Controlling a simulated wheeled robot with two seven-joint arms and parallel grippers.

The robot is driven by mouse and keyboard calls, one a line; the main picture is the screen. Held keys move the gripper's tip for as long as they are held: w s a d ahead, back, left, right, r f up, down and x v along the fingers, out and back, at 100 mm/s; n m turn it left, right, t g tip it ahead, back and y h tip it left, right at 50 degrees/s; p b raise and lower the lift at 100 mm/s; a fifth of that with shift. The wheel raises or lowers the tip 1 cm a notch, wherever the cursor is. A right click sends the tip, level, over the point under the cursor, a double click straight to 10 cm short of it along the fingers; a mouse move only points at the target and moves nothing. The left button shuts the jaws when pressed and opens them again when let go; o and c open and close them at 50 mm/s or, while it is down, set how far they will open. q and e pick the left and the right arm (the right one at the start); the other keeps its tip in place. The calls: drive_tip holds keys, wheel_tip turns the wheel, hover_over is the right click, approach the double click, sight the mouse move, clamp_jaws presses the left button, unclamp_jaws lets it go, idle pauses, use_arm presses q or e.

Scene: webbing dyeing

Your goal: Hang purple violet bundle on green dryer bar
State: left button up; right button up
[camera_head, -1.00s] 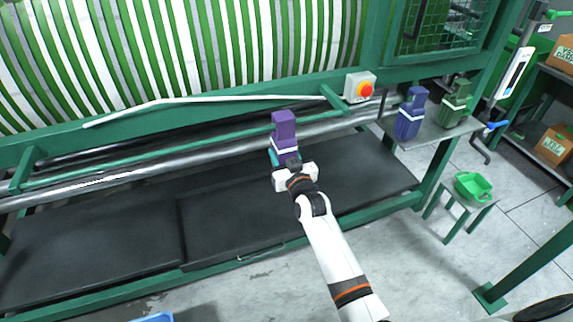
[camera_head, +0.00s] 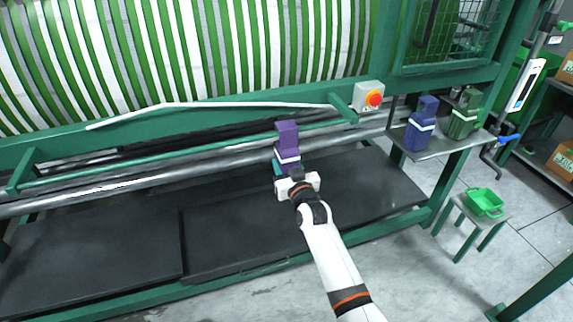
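The purple violet bundle (camera_head: 287,138), with a white band around it, is held upright by my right gripper (camera_head: 294,172). The gripper appears shut on its lower part; the fingers are mostly hidden. A teal patch shows at the bundle's lower left. The green dryer bar (camera_head: 180,157) runs along the front of the machine between two green brackets. The bundle overlaps the right part of the bar in the head view. I cannot tell whether they touch. My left gripper is not in view.
A grey shelf (camera_head: 433,149) at the right holds a blue-violet bundle (camera_head: 421,125) and a dark green bundle (camera_head: 464,115). A red button box (camera_head: 369,98) sits by the right bracket. Black panels (camera_head: 90,245) lie below the bar. A green basket (camera_head: 485,202) stands on a stool.

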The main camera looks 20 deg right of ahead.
drive_tip(key=o, duration=1.2)
drive_tip(key=shift+c, duration=0.2)
drive_tip(key=shift+s, duration=0.1)
drive_tip(key=shift+s+f, duration=0.1)
drive_tip(key=shift+s, duration=0.15)
drive_tip(key=s, duration=1.1)
drive_tip(key=s+a+f+g, duration=0.1)
drive_tip(key=s+f+g, duration=0.3)
drive_tip(key=f, duration=0.8)
drive_tip(key=s+f+n+g, duration=0.1)
drive_tip(key=s+f+g, duration=0.1)
drive_tip(key=s+f, duration=0.75)
drive_tip(key=s+a+f+g, duration=0.1)
drive_tip(key=s+f+g, duration=0.15)
drive_tip(key=f, duration=1.15)
drive_tip(key=s+d+f+g, duration=0.2)
drive_tip(key=s+f, duration=0.3)
drive_tip(key=s, duration=0.6)
drive_tip(key=s+d+f+g, duration=0.1)
drive_tip(key=s+f+g, duration=0.2)
drive_tip(key=s+f, duration=0.3)
drive_tip(key=s+d+f+n+g, duration=0.1)
drive_tip(key=s+f, duration=0.5)
drive_tip(key=s, duration=1)
drive_tip(key=shift+s+d+g+h, duration=0.2)
drive_tip(key=shift+d+g+h, duration=0.1)
drive_tip(key=shift+d+g, duration=0.75)
